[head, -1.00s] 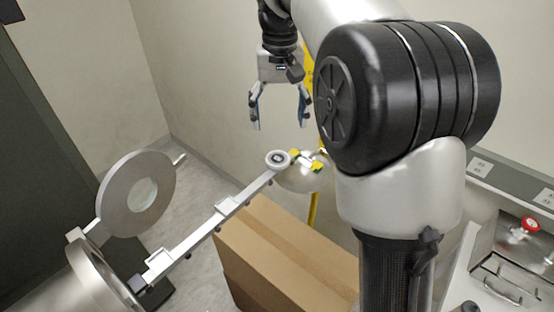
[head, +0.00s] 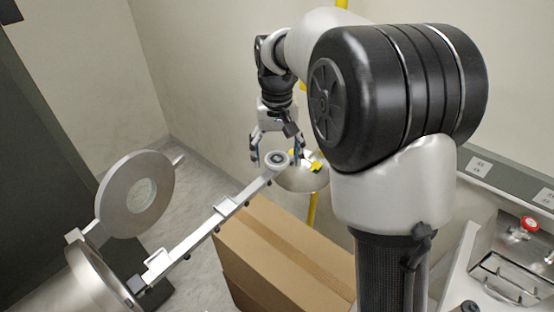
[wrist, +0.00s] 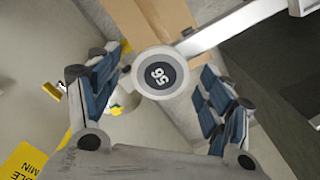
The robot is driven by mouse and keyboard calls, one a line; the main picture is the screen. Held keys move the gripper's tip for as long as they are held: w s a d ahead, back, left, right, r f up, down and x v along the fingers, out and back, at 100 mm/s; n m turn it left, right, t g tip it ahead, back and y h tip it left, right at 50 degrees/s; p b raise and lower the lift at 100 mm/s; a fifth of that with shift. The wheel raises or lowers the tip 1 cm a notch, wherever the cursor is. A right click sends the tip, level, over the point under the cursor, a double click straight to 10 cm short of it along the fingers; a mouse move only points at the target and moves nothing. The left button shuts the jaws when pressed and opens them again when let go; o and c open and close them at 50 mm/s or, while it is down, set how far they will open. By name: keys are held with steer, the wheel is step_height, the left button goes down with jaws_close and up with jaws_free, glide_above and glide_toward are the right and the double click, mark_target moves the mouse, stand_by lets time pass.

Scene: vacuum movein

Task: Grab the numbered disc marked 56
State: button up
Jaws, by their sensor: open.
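The numbered disc (wrist: 160,75) is round with a pale rim and a dark face, and "56" reads on it in the wrist view. In the head view the disc (head: 277,159) sits at the far end of a metal rail (head: 215,216). My gripper (head: 278,160) is open and points down at the disc. In the wrist view the blue-padded fingers of my gripper (wrist: 165,92) stand on either side of the disc, apart from it. I cannot tell how far above it the fingertips are.
A cardboard box (head: 285,250) stands below the rail. A round metal plate (head: 138,194) and a metal cylinder (head: 95,275) are at the rail's near end. A dish-like metal part with yellow pieces (head: 305,176) is close behind the disc. A yellow sign (wrist: 22,162) shows lower left.

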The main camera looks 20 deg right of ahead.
steer(key=c, duration=1.2)
steer(key=shift+c, duration=0.2)
steer(key=shift+r, duration=0.2)
